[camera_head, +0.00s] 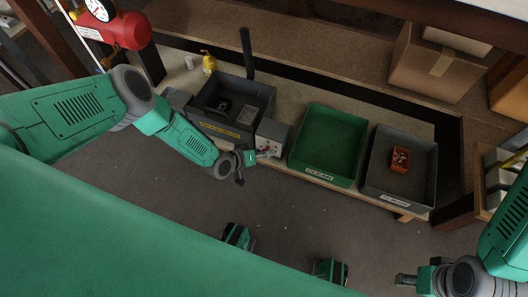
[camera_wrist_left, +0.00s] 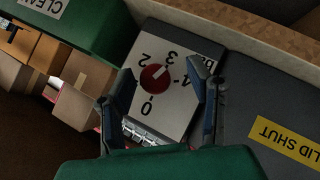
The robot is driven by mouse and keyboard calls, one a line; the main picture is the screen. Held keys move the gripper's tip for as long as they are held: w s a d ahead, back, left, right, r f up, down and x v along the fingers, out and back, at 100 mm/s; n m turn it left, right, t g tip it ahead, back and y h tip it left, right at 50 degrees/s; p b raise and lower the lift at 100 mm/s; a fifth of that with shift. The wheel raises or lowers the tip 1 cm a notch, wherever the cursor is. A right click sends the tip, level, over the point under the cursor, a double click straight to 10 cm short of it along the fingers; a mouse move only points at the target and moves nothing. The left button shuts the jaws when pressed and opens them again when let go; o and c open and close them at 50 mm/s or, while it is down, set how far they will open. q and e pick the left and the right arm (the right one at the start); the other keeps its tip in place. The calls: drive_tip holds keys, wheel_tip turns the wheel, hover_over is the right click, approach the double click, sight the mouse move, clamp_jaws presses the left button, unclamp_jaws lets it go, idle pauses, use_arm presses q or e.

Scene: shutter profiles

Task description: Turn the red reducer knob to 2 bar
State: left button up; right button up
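The red reducer knob (camera_wrist_left: 154,78) sits on a white dial plate (camera_wrist_left: 178,108) marked 0, 2, 3, 4 and bar, upside down in the left wrist view. Its pale pointer line slants to the upper right, toward the 3 and 4 side rather than the 2. In the head view the plate is on the front of a small grey box (camera_head: 273,133). My left gripper (camera_wrist_left: 165,100) is open, its fingers apart on either side of the knob's line; contact is not visible. It also shows in the head view (camera_head: 246,165). My right gripper (camera_head: 405,280) hangs at the lower right, away from the box.
A grey washer-like bin (camera_head: 262,92) with a lid-shut label stands left of the box. A green CLEAN tray (camera_head: 355,150) and a grey tray (camera_head: 430,170) holding an orange part (camera_head: 400,160) stand to the right. A red tank (camera_head: 125,31) with a gauge is at upper left.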

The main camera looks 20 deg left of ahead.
use_arm(q)
drive_tip(key=shift+w+r, duration=0.1)
drive_tip(key=shift+r, duration=0.1)
drive_tip(key=v, duration=1.1)
drive_tip(key=shift+s+a, duration=0.2)
drive_tip(key=shift+s, duration=0.15)
drive_tip(key=shift+w+r, duration=0.1)
